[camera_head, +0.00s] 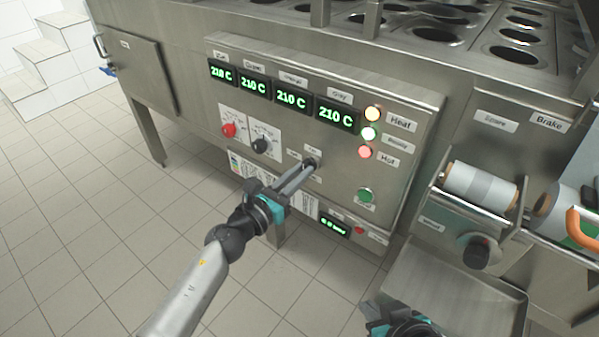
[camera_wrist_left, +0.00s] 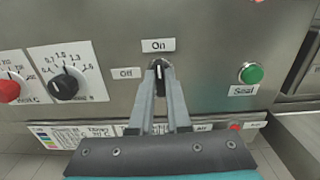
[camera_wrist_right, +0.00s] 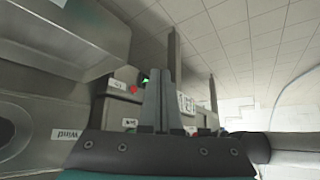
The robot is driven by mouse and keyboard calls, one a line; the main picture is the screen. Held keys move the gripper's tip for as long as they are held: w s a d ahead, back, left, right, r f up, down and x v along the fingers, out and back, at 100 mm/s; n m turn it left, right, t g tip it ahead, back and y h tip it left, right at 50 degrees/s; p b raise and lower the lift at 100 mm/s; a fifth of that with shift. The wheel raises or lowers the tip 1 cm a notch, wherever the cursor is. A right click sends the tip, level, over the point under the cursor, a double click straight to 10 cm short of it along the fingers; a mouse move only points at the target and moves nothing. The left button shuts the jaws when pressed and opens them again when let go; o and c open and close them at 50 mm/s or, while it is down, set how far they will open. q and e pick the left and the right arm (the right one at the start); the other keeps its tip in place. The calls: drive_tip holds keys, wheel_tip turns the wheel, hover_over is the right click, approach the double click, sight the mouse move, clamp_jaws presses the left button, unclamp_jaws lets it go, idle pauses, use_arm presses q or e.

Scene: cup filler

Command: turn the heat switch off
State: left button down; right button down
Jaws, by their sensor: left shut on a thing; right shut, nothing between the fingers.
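The heat switch (camera_wrist_left: 158,67) is a small dark knob on the steel control panel (camera_head: 410,112). An "On" label (camera_wrist_left: 158,45) is above it and an "Off" label (camera_wrist_left: 126,73) is to its left. The switch appears to point up, toward "On". My left gripper (camera_head: 303,169) is shut on the switch; its fingers (camera_wrist_left: 161,85) are on either side of the knob and partly hide it. My right gripper (camera_wrist_right: 158,95) is shut and empty, away from the switch; only part of it shows at the bottom of the head view (camera_head: 400,324).
Several green displays (camera_head: 290,97) read 210 C. Indicator lamps (camera_head: 369,133) glow at their right. A red knob (camera_head: 228,130), a black dial (camera_head: 260,145) and a green Seal button (camera_head: 365,194) are nearby. A steel tray (camera_head: 455,295) and film roll (camera_head: 480,187) are at the right.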

drive_tip(key=s+d+r+g+h+p, duration=0.1)
drive_tip(key=s+d+g+p, duration=0.1)
drive_tip(key=s+d+g, duration=0.15)
use_arm(q)
drive_tip(key=shift+w+a+f+n+p, duration=0.1)
drive_tip(key=shift+n+p, duration=0.45)
drive_tip(key=shift+n, duration=2.4)
drive_tip(key=shift+a+f+n+p, duration=0.1)
drive_tip(key=shift+n+p, duration=0.5)
drive_tip(key=shift+n, duration=2.3)
drive_tip(key=shift+w+f+n+p, duration=0.1)
drive_tip(key=shift+n+p, duration=0.45)
drive_tip(key=shift+n, duration=2.4)
use_arm(e)
wheel_tip(320, 180, down, 8)
drive_tip(key=shift+g+h, duration=0.3)
drive_tip(key=shift+g, duration=0.05)
drive_tip(key=shift+s, duration=0.15)
use_arm(q)
drive_tip(key=c, duration=0.9)
unclamp_jaws()
drive_tip(key=shift+s, duration=0.1)
drive_tip(key=p+v, duration=0.4)
drive_tip(key=v, duration=1.1)
drive_tip(key=shift+s+a+r, duration=0.1)
use_arm(e)
drive_tip(key=s+d+f+g, duration=0.1)
drive_tip(key=s+f, duration=0.3)
drive_tip(key=f, duration=0.4)
drive_tip(key=shift+d+f, duration=0.25)
